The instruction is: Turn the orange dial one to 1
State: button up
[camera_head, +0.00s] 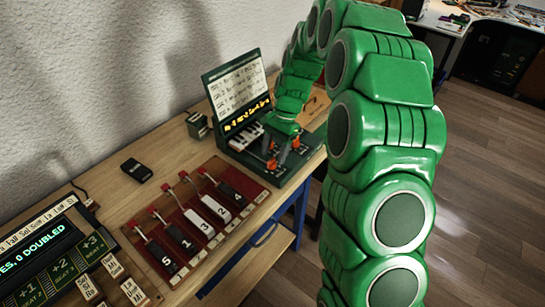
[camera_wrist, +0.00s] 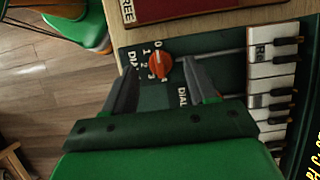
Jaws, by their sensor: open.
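An orange dial (camera_wrist: 160,64) sits on the dark green panel (camera_wrist: 215,50), with digits 0, 1, 2 and 3 printed around it. "DIAL" lettering is beside it, its number not readable; I cannot tell which digit its pointer faces. My gripper (camera_wrist: 161,70) is open above the panel, one dark finger on each side of the dial, with gaps between. In the head view my gripper (camera_head: 284,148) reaches down to the front of the green piano box (camera_head: 297,167), where orange spots (camera_head: 271,163) show near the fingers. The area under the gripper body is hidden.
White and black piano keys (camera_wrist: 272,70) lie right of the dial in the wrist view. A red board (camera_head: 205,215) with several numbered levers lies left of the box. The box's raised lid (camera_head: 237,90) stands behind. Wooden table (camera_head: 110,185) is bare around a small black box (camera_head: 136,170).

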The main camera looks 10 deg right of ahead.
aim_at(271, 163)
jog(key=shift+x, duration=1.25)
jog(key=shift+c, duration=0.3)
jog(key=c, duration=1)
jog(key=shift+o, duration=0.2)
jog(key=shift+w+n, duration=0.1)
jog(key=shift+n, duration=0.2)
jog(key=n+h, duration=0.1)
jog(key=n, duration=0.1)
jog(key=shift+n+g, duration=0.3)
jog(key=shift+n, duration=0.1)
jog(key=n+h, duration=0.1)
jog(key=n, duration=0.1)
jog(key=n+h, duration=0.1)
jog(key=n, duration=0.2)
jog(key=shift+w+a+r+g, duration=0.1)
jog(key=shift+a+g, duration=0.1)
jog(key=shift+g, duration=0.1)
jog(key=shift+n, duration=0.3)
